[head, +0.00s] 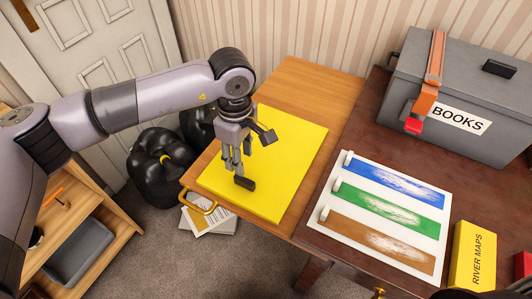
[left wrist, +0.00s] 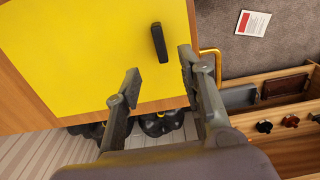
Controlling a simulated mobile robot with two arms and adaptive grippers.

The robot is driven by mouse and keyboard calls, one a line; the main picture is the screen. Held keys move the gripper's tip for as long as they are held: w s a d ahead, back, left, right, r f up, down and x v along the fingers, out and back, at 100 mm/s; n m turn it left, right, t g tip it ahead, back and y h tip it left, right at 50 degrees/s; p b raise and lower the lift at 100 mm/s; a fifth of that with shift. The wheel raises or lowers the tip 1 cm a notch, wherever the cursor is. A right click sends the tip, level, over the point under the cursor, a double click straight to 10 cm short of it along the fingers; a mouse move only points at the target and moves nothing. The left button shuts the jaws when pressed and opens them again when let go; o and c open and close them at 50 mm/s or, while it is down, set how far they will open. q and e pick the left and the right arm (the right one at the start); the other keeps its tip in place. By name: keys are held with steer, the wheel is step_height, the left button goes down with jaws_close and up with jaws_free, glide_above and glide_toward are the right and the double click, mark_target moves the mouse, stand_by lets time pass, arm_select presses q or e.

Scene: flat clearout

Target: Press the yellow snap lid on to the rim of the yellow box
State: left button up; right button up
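A broad flat yellow panel (head: 290,150) lies on the wooden side table, with a dark bar (head: 245,183) near its front left edge. In the left wrist view the yellow panel (left wrist: 75,50) fills the upper left, and the dark bar (left wrist: 160,42) lies beyond the fingertips. I cannot tell whether the panel is the lid or a box top; no open rim shows. My left gripper (head: 250,153) is over the panel, pointing down. In the wrist view the left gripper (left wrist: 158,72) has its fingers apart with nothing between them.
A yellow RIVER MAPS item (head: 474,256), a white board with three coloured strips (head: 345,205) and a grey BOOKS case (head: 450,80) stand on the dark table. A brass handle (head: 200,203) juts from the side table. Black bags (head: 160,165) lie on the floor.

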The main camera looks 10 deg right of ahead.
arm_select(q)
glide_above(244, 179)
step_height(244, 179, down, 5)
steer(key=shift+f+p, duration=0.1)
steer(key=shift+p, duration=0.2)
steer(key=shift+f+p, duration=0.65)
steer(key=shift+f, duration=2)
steer(key=shift+c, duration=0.2)
steer(key=c, duration=0.8)
jaws_close()
